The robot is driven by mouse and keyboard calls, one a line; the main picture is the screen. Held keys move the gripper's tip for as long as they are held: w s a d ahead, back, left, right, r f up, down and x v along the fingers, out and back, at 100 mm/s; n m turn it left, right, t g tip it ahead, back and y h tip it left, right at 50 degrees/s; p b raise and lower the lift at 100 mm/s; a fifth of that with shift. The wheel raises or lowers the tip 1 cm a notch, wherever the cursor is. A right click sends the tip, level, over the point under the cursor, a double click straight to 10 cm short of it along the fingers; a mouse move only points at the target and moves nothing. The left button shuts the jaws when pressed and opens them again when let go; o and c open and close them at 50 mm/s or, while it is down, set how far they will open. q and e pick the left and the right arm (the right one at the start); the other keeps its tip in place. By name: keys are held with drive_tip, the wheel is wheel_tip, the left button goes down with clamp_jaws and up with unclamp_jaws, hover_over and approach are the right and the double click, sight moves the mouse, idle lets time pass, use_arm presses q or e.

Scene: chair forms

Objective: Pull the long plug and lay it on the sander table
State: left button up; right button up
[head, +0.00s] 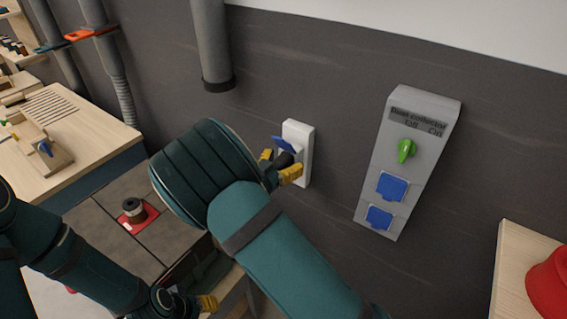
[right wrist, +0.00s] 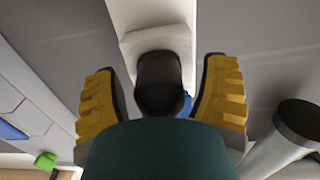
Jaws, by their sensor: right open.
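A white wall socket (head: 302,140) with a raised blue flap (head: 284,144) is on the dark wall. A black plug (head: 284,159) sits at its front, partly hidden by my right gripper (head: 279,164). In the right wrist view the plug (right wrist: 160,82) lies between the two yellow fingers of my right gripper (right wrist: 162,85); they are spread, with a gap on each side. My left gripper (head: 195,303) is low in the head view, mostly hidden by its arm; its opening is unclear. I cannot tell which table is the sander table.
A grey control box (head: 406,165) with a green knob and blue covers is to the right. A wooden bench (head: 95,145) stands at left. A wooden top (head: 518,262) with a red object (head: 548,285) is at lower right. A grey pipe (head: 211,45) hangs above.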

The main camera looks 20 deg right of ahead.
idle(0.8)
clamp_jaws()
drive_tip(key=shift+a, duration=0.15)
drive_tip(key=shift+p+v, duration=0.3)
drive_tip(key=shift+v, duration=2.6)
drive_tip(key=shift+s, duration=0.1)
drive_tip(key=shift+v, duration=2.45)
